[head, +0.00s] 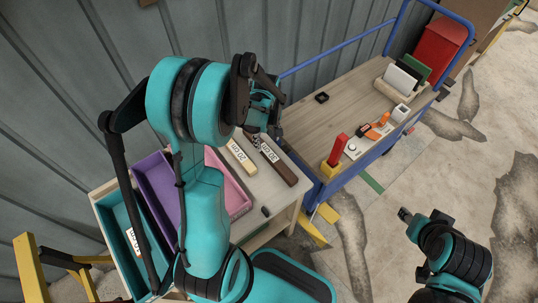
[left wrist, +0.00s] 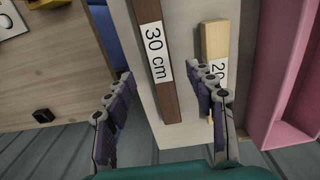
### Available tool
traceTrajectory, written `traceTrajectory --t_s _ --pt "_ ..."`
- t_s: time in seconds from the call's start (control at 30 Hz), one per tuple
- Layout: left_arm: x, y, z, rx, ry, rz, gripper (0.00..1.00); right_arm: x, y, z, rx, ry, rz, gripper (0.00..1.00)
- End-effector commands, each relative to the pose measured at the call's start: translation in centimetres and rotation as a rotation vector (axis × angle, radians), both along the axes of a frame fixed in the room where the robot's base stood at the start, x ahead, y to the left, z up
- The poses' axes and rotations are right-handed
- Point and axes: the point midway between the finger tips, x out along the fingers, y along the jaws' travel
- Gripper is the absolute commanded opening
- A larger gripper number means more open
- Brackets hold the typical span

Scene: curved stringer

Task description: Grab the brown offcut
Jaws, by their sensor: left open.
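The brown offcut (head: 284,172) is a dark wooden strip with a white "30 cm" label. It lies on the small pale table (head: 268,195). In the left wrist view the brown offcut (left wrist: 169,103) runs lengthwise between the finger lines. My left gripper (head: 256,128) is over its far end in the head view and hides part of it. In the left wrist view my left gripper (left wrist: 162,75) is open, one finger on each side of the strip, with nothing held. My right gripper (head: 406,214) is off to the right over the floor; its jaws are too unclear to tell.
A pale "20 cm" offcut (head: 240,158) lies close beside the brown one; the right finger overlaps it in the left wrist view. Pink (head: 238,200), purple (head: 160,187) and teal (head: 121,240) bins stand left. A blue-railed cart (head: 300,120) with tools stands right.

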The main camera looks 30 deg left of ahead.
Motion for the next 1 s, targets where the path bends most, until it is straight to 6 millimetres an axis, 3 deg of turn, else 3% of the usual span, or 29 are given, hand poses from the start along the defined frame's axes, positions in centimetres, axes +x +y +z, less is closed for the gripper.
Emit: traceTrajectory --t_s 0.43,0.7,0.77,0.9,0.93,1.0 --pt "-0.2 -0.9 -5.9 0.001 -0.001 -0.004 0.55 0.0 0.0 -3.4 0.0 0.0 0.0 0.4" --pt "-0.2 -0.9 -6.3 0.0 -0.002 -0.004 0.55 0.0 0.0 -3.4 0.0 0.0 0.0 0.4" --pt "-0.2 -0.9 -6.3 0.0 -0.002 -0.004 0.42 0.0 0.0 -3.4 0.0 0.0 0.0 0.4" --pt "-0.2 -0.9 -6.3 0.0 -0.002 -0.004 0.05 0.0 0.0 -3.4 0.0 0.0 0.0 0.4" --pt "-0.2 -0.9 -6.3 0.0 -0.002 -0.004 0.0 0.0 0.0 -3.4 0.0 0.0 0.0 0.4" --pt "-0.2 -0.9 -6.3 0.0 -0.002 -0.004 0.0 0.0 0.0 -3.4 0.0 0.0 0.0 0.4"
